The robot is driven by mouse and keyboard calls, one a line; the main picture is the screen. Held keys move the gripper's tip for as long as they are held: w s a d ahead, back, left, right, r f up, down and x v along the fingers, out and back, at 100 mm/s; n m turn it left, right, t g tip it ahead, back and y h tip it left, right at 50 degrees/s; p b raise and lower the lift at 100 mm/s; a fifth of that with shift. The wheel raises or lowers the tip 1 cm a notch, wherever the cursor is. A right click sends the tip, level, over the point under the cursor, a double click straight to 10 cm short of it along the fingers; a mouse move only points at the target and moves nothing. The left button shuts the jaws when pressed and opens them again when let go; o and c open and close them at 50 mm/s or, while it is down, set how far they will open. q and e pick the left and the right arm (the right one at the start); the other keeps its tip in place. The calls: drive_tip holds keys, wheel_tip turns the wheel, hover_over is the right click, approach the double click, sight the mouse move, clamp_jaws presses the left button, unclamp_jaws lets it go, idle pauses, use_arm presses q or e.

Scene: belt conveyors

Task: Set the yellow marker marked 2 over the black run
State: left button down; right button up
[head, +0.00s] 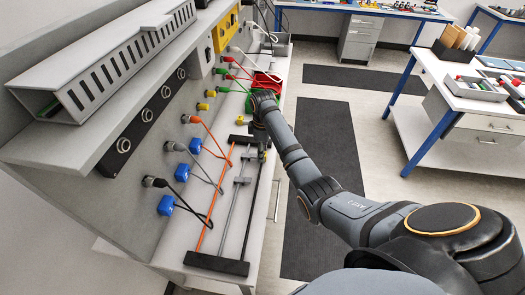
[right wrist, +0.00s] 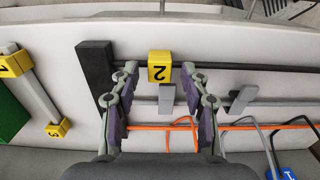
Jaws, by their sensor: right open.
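The yellow marker marked 2 (right wrist: 159,67) sits across the black run (right wrist: 280,67), near the black end block (right wrist: 95,75), in the right wrist view. The black run passes on both sides of it. Whether it is fully seated I cannot tell. My right gripper (right wrist: 160,75) is open, with one finger on each side of the marker and gaps showing. In the head view my right gripper (head: 260,140) is over the far end of the black run (head: 253,200) and largely hides the marker. My left gripper is out of view.
A grey run with grey clips (right wrist: 243,99) and an orange run (right wrist: 250,127) lie beside the black one. Yellow markers 1 (right wrist: 14,64) and 3 (right wrist: 56,129) are on a grey bar to the left. Cables hang from the panel (head: 160,130).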

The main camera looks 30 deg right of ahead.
wheel_tip(320, 180, up, 5)
drive_tip(key=shift+w+b, duration=0.1)
drive_tip(key=shift+b, duration=0.35)
wheel_tip(320, 180, up, 7)
drive_tip(key=p, duration=0.5)
